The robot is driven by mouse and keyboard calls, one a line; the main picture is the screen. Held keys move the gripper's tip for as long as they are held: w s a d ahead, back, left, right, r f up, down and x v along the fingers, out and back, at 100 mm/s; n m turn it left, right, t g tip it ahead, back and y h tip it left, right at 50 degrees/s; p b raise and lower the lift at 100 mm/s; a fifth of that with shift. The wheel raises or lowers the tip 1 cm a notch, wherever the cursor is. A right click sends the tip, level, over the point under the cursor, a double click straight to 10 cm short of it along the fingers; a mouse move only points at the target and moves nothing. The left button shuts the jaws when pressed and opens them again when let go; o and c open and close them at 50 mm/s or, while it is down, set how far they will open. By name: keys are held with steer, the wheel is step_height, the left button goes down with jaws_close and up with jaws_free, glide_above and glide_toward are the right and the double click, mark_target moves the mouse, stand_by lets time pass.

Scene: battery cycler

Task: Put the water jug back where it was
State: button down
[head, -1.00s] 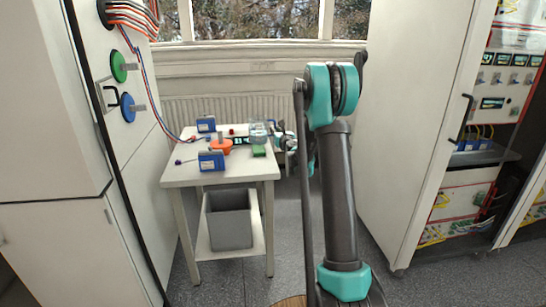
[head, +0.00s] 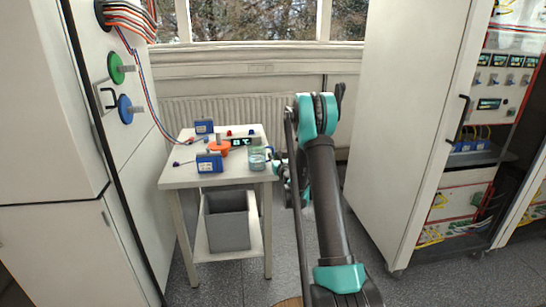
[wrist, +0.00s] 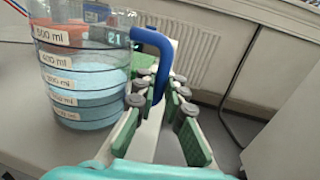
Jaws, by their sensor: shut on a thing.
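The water jug (head: 257,160) is a clear, marked container with blue liquid, at the right edge of the white table (head: 180,176). In the wrist view the jug (wrist: 85,85) fills the left side, upright, with millilitre labels and a blue handle (wrist: 155,45) toward me. My gripper (wrist: 160,105) is shut on the handle, its lower end between the fingers. In the head view my gripper (head: 276,166) is at the jug's right side, partly hidden by my arm. I cannot tell whether the jug's base touches the tabletop.
Blue boxes (head: 210,163), an orange round item (head: 219,148) and a small display (head: 241,142) are on the table left of and behind the jug. A grey bin (head: 227,222) is on the lower shelf. Cabinets flank the table, and a radiator (head: 300,112) is behind.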

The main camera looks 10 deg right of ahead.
steer(key=c, duration=1.6)
jaws_free()
steer(key=shift+f, duration=0.1)
